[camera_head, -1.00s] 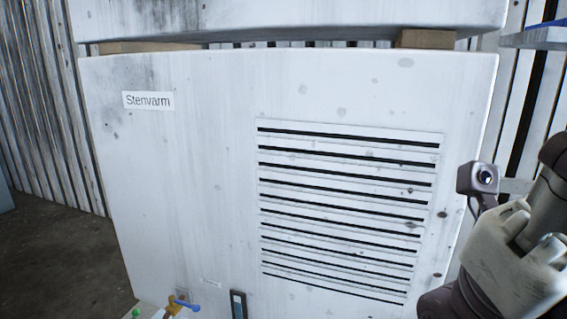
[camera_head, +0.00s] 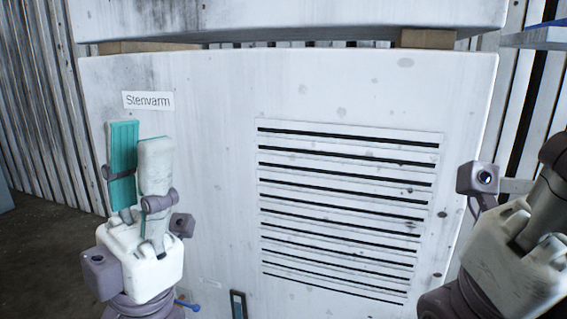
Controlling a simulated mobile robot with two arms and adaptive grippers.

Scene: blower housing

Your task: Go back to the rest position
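My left gripper (camera_head: 138,150) stands upright at the left, in front of the white housing. Its two fingers are apart, the teal inner pad of the far finger shows, and nothing is between them. My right gripper (camera_head: 546,195) is at the right edge, in front of the housing's right side. Its fingers are partly cut off by the frame, so its opening cannot be told. The white housing (camera_head: 220,150) has a "Stenvarm" label (camera_head: 148,100) and a slotted grille (camera_head: 345,210).
Above the housing a white upper part (camera_head: 290,20) rests on brown blocks (camera_head: 425,38). A blue-ended item (camera_head: 188,304) and a dark narrow item (camera_head: 238,304) show at the bottom. Corrugated wall (camera_head: 40,100) stands behind. A blue shelf-like edge (camera_head: 535,38) is at upper right.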

